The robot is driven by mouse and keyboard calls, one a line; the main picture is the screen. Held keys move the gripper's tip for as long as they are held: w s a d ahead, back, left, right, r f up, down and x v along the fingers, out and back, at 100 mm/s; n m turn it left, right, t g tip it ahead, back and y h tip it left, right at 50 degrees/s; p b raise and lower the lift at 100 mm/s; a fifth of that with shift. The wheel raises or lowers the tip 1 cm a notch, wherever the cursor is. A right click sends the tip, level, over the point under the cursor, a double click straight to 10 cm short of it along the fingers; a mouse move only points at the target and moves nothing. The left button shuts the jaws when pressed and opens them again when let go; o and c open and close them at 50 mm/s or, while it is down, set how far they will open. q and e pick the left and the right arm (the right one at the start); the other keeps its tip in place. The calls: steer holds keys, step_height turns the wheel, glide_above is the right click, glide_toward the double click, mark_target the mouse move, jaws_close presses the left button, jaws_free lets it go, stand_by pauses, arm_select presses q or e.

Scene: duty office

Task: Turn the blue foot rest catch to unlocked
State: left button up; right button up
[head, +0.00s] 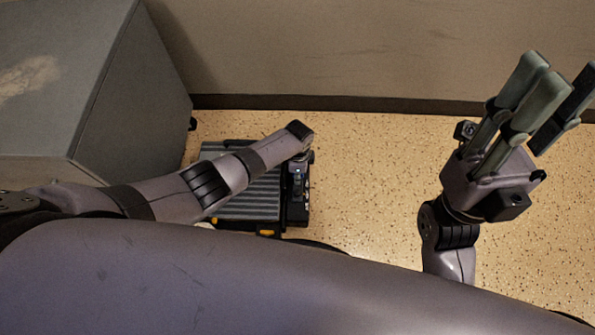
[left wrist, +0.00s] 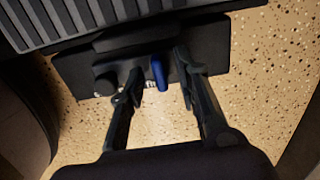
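The foot rest (head: 245,205) is a dark, ribbed, grey-topped unit on the floor. Its ribbed top (left wrist: 75,15) also shows in the left wrist view. The blue catch (left wrist: 158,73) is a short lever on the black plate at the foot rest's side. My left gripper (left wrist: 157,68) is open, with one finger on each side of the catch; I cannot tell whether either finger touches it. In the head view my left arm covers part of the foot rest and hides most of the catch area. My right gripper (head: 560,80) is open, empty and raised at the right.
A large grey cabinet (head: 140,95) stands at the left, beside the foot rest. A wall with a dark skirting (head: 380,104) runs behind. The speckled floor (head: 370,160) is clear right of the foot rest. Small orange parts (head: 267,232) show on the foot rest's near edge.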

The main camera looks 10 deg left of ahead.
arm_select(q)
steer(key=shift+r, duration=0.1)
step_height(320, 180, up, 12)
stand_by(0.7)
stand_by(0.4)
